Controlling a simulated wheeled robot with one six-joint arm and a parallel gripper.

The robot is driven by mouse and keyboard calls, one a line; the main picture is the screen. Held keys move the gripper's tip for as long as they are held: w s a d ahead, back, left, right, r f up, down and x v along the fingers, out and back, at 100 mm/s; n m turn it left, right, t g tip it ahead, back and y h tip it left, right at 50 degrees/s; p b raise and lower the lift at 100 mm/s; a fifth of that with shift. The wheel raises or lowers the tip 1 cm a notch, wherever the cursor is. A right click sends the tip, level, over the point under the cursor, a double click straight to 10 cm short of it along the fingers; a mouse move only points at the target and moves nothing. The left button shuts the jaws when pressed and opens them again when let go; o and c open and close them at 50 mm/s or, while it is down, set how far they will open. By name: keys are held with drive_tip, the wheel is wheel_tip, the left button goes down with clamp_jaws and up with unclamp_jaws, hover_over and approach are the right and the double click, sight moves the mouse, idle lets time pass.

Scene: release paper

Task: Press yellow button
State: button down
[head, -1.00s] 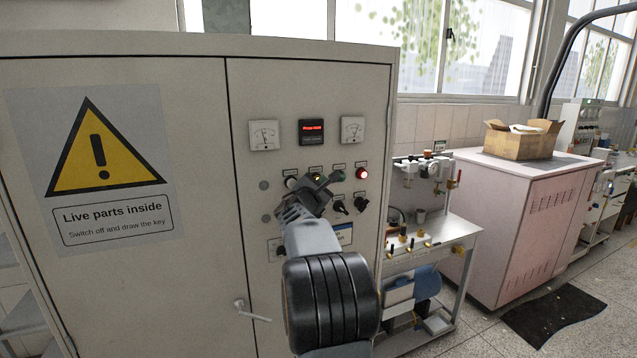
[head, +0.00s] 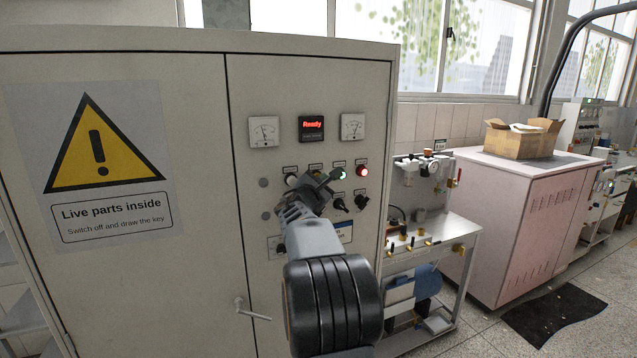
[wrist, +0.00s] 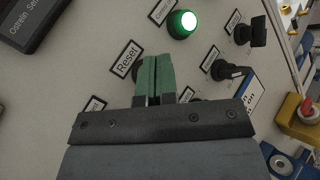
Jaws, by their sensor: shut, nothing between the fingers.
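My gripper (head: 318,182) is shut and empty, with its fingertips at the upper row of buttons on the grey cabinet. In the wrist view its green fingers (wrist: 152,80) are together and point at the panel right beside the "Reset" label (wrist: 125,59). The yellow button is hidden behind the fingertips; I cannot tell whether they touch it. To its right, a green button (head: 342,173) is lit, and it also shows in the wrist view (wrist: 182,24). A red button (head: 361,171) sits further right. The display (head: 312,128) reads "Ready".
Two dial gauges (head: 263,131) (head: 352,127) flank the display. Black rotary knobs (head: 361,202) sit below the button row, right of my gripper. The cabinet door handle (head: 252,311) sticks out lower down. A workbench (head: 450,236) stands to the right.

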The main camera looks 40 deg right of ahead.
drive_tip(key=shift+s+a, duration=0.15)
drive_tip(key=shift+s, duration=0.2)
drive_tip(key=shift+s+a+b, duration=0.3)
drive_tip(key=shift+s+b, duration=0.35)
drive_tip(key=shift+s, duration=0.1)
drive_tip(key=shift+s+a+b, duration=0.3)
drive_tip(key=shift+s+b, duration=0.3)
drive_tip(key=shift+s, duration=0.2)
drive_tip(key=shift+s+a+b, duration=0.3)
drive_tip(key=shift+s+b, duration=0.35)
drive_tip(key=shift+s, duration=0.1)
